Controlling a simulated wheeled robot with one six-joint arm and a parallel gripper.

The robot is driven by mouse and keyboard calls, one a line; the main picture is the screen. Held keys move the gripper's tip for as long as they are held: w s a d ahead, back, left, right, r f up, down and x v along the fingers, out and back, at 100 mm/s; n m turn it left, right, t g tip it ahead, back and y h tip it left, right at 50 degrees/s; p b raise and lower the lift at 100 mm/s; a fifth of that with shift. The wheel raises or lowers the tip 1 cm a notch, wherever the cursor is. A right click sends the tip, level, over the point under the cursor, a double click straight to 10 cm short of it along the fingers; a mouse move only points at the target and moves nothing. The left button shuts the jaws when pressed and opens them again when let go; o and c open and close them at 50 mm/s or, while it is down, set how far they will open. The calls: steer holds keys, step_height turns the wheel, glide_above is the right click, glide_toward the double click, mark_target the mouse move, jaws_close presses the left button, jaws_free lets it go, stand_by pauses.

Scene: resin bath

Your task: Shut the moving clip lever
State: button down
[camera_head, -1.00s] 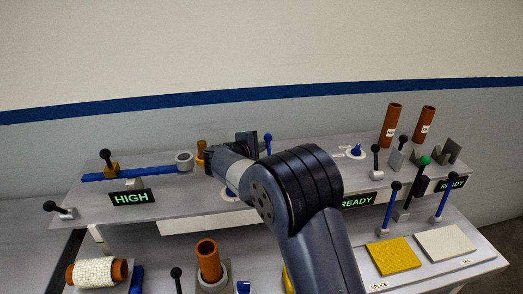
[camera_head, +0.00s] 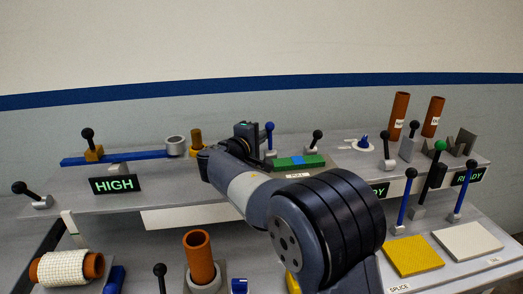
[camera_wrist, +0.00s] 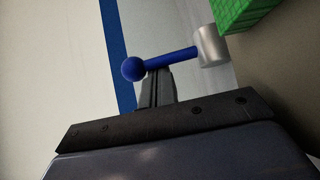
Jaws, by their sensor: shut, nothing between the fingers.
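A lever with a blue ball knob (camera_head: 269,127) stands upright at the left end of a green and blue block (camera_head: 297,162) on the raised shelf. In the wrist view its blue knob and rod (camera_wrist: 172,59) run to a grey cylinder (camera_wrist: 212,47), beside the green block (camera_wrist: 240,10). I cannot tell whether this is the moving clip lever; a black-knobbed lever (camera_head: 316,137) stands at the block's right end. My gripper (camera_head: 246,130) is just left of the blue lever. Its fingers (camera_wrist: 157,80) are shut and empty, close against the rod; contact is unclear.
A blue bar (camera_head: 118,159) with a grey ring (camera_head: 175,146) and a HIGH display (camera_head: 115,185) lie to the left. Several levers, READY displays and two brown tubes (camera_head: 399,115) stand right. Yellow (camera_head: 412,256) and white pads lie on the lower bench.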

steer(key=shift+s+d+f+b, duration=0.15)
steer(key=shift+s+b, duration=0.05)
steer(key=shift+b, duration=0.5)
steer(key=shift+s, duration=0.1)
steer(key=shift+s+d+b, duration=0.15)
steer(key=shift+s+b, duration=0.3)
steer(key=shift+b, duration=0.65)
step_height(320, 180, up, 10)
steer(key=p, duration=0.1)
steer(key=shift+p, duration=0.35)
